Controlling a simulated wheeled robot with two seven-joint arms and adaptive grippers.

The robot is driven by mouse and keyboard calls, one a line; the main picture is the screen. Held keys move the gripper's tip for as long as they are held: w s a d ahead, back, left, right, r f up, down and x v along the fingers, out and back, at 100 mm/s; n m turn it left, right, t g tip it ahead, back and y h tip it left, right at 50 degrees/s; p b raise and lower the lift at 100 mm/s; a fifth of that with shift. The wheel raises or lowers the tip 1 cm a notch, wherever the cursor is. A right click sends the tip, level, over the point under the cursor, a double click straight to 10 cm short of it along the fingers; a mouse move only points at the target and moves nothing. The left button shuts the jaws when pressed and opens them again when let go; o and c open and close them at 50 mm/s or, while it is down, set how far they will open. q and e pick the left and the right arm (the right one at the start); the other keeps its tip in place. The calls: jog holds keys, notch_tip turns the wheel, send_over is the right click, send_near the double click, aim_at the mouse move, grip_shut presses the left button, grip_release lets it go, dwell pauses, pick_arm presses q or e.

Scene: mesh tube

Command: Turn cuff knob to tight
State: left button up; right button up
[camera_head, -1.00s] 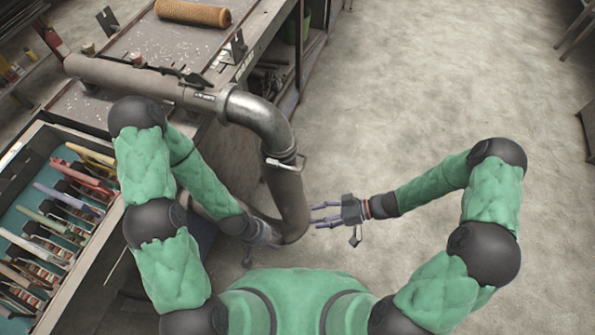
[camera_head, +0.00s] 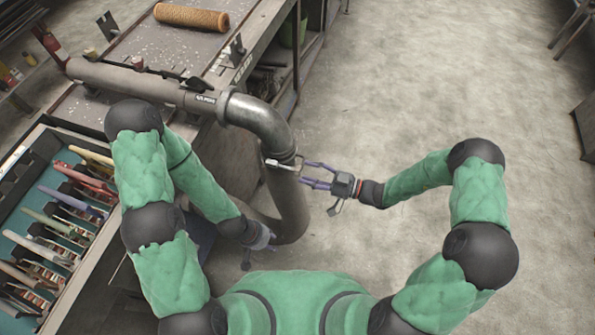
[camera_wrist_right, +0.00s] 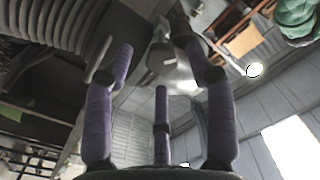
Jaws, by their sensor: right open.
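A metal elbow (camera_head: 262,118) joins the long grey tube (camera_head: 125,82) to a dull tube hanging down (camera_head: 290,205). A cuff with a light metal clamp or knob (camera_head: 285,163) rings the joint below the elbow. My right gripper (camera_head: 304,173) is open, its purple fingers just right of the cuff; whether they touch it is unclear. In the right wrist view, my right gripper (camera_wrist_right: 163,75) spreads around a blurred metal part, possibly the knob (camera_wrist_right: 176,62). My left gripper (camera_head: 264,238) is low beside the hanging tube; its fingers are mostly hidden. The knob's setting is unreadable.
A workbench (camera_head: 178,45) at the upper left carries the long tube and an orange-brown mesh roll (camera_head: 190,17). A drawer (camera_head: 50,215) of coloured-handled tools is open at the left.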

aim_at(300, 172)
jog(key=shift+x, duration=2)
